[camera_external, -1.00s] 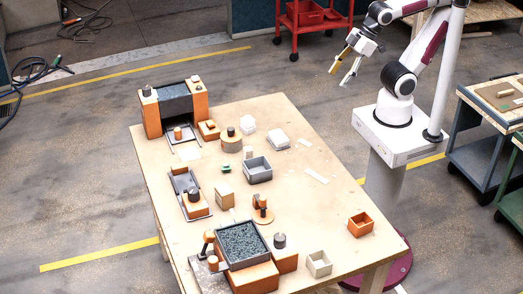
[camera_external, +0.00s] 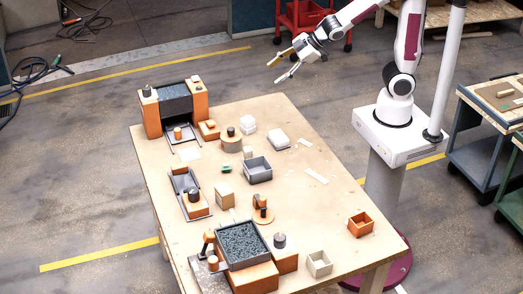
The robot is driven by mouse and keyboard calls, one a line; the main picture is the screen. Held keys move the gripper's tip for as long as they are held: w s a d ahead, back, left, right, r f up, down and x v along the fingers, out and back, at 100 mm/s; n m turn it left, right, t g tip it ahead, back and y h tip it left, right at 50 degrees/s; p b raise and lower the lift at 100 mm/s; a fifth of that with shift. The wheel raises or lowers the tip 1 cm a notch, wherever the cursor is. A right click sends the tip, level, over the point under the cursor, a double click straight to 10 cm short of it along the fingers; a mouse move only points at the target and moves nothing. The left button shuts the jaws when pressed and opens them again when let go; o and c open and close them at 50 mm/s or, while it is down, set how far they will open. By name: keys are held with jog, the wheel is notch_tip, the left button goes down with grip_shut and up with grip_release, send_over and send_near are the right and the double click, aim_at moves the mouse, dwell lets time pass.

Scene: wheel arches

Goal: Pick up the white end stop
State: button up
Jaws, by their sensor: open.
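Several small white pieces lie on the wooden table, and I cannot tell for certain which is the end stop. A white stepped block (camera_external: 248,124) stands near the far edge. A lower white block (camera_external: 279,138) lies to its right. A small flat white piece (camera_external: 304,142) and a longer white strip (camera_external: 317,176) lie toward the table's right side. My gripper (camera_external: 275,73) is open and empty, in the air above and beyond the table's far edge in the picture, apart from all of these pieces.
A grey open box (camera_external: 258,171) sits mid-table. An orange box (camera_external: 360,224) and a cream box (camera_external: 319,264) are near the right front. Orange-and-grey fixtures (camera_external: 240,245) line the left and front. The table's right part is mostly clear.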

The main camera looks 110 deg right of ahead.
jog(key=w+d+f+n+t, duration=0.1)
jog(key=w+d+f, duration=0.3)
jog(key=d+f, duration=0.1)
jog(key=n+t+y, duration=0.1)
jog(key=t+y, duration=0.1)
jog(key=y, duration=0.2)
send_over(249, 116)
jog(key=s+d, duration=0.1)
jog(key=s, duration=0.3)
notch_tip(249, 116, down, 11)
jog(key=f+y, duration=0.1)
jog(key=s+f+t+y, duration=0.1)
jog(key=f, duration=0.1)
jog(key=shift+a+f, duration=0.1)
jog(key=shift+s+a+f+t+y, duration=0.25)
jog(key=shift+s+f+t+y, duration=0.15)
jog(key=shift+s+f+y, duration=0.1)
jog(key=shift+r, duration=0.1)
jog(key=shift+x, duration=1.35)
jog(key=shift+w, duration=0.1)
